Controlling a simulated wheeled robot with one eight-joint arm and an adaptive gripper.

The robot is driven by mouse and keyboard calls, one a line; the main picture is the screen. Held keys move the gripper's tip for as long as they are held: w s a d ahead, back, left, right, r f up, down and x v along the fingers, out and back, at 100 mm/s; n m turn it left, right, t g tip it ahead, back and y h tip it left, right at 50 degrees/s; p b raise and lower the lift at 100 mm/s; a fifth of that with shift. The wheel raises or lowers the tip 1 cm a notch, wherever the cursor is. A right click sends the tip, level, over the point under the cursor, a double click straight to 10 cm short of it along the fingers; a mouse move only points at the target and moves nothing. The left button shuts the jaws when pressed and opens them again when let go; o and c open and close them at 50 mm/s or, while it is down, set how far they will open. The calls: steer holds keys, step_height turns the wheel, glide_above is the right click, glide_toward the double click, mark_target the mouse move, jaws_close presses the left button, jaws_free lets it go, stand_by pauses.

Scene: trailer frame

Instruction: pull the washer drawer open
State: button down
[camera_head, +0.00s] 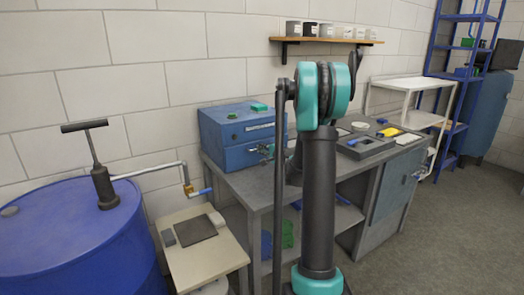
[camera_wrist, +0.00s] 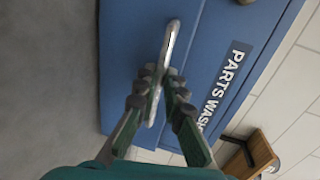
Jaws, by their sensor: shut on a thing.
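The blue parts washer (camera_head: 222,133) is a box on the workbench, with a label strip on its upper front. The washer drawer (camera_head: 236,157) is the lower front panel, partly hidden by my arm in the head view. In the wrist view the drawer front (camera_wrist: 136,40) carries a long silver bar handle (camera_wrist: 172,40), beside the white "PARTS WASH…" lettering. My gripper (camera_wrist: 158,88) has its fingers on both sides of this handle, closed on it. In the head view my gripper (camera_head: 268,151) is small against the washer front. I cannot tell whether the drawer stands out from the box.
The grey workbench (camera_head: 237,178) carries the washer and a grey tray (camera_head: 366,146) to the right. A small beige table (camera_head: 205,262) stands in front. Open floor lies at the right.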

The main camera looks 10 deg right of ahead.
steer(key=f+v, duration=0.2)
steer(key=v, duration=0.9)
steer(key=s+f+v, duration=0.1)
steer(key=f+v, duration=0.1)
steer(key=v, duration=1)
steer(key=shift+f, duration=0.45)
steer(key=shift+d, duration=0.2)
steer(key=c, duration=1.6)
jaws_free()
steer(key=shift+w, duration=0.1)
steer(key=v, duration=1.2)
